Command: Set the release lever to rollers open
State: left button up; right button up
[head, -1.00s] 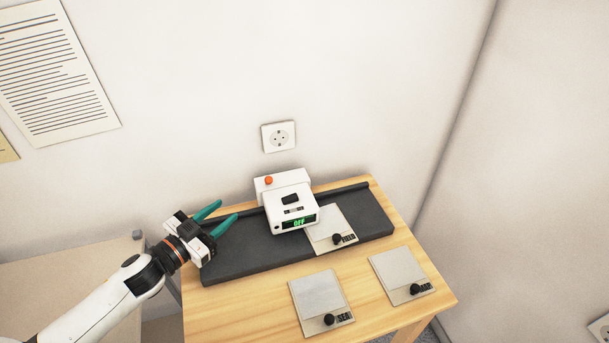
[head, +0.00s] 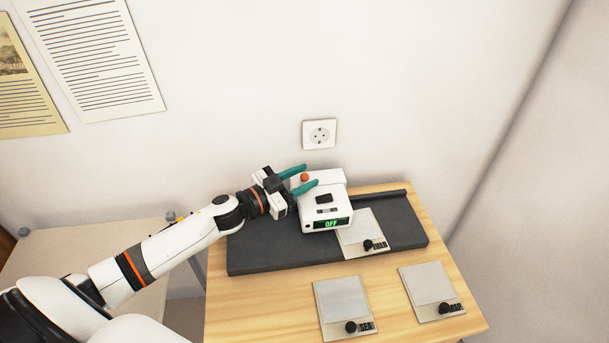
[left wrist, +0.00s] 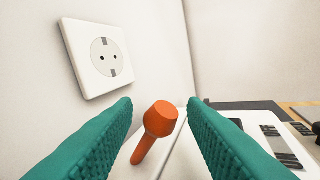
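A white machine (head: 322,212) stands on a dark base plate (head: 268,250) on the wooden table. Its small screen reads OFF in green. An orange lever (head: 304,177) with a faceted knob stands at its back left; it also shows in the left wrist view (left wrist: 153,134), leaning a little to the right. My left gripper (head: 311,177) is open, with one teal finger on each side of the orange lever. In the left wrist view gaps show between the lever and both fingers (left wrist: 160,112). My right gripper is not in view.
A wall socket (head: 319,134) is close behind the machine. A paler table (head: 85,262) stands left.

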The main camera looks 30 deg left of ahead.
pick_arm(q)
jog(key=shift+w+d, duration=0.2)
jog(key=shift+w, duration=0.15)
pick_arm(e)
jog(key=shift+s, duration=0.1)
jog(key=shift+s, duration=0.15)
pick_arm(q)
grip_shut()
jog(key=shift+s+d+f+b, duration=0.1)
jog(key=shift+f+b, duration=0.3)
jog(key=shift+b, duration=0.2)
jog(key=shift+s+r+m+t+b, duration=0.1)
jog(key=shift+m+t+b, duration=0.2)
jog(key=shift+m, duration=0.3)
grip_release()
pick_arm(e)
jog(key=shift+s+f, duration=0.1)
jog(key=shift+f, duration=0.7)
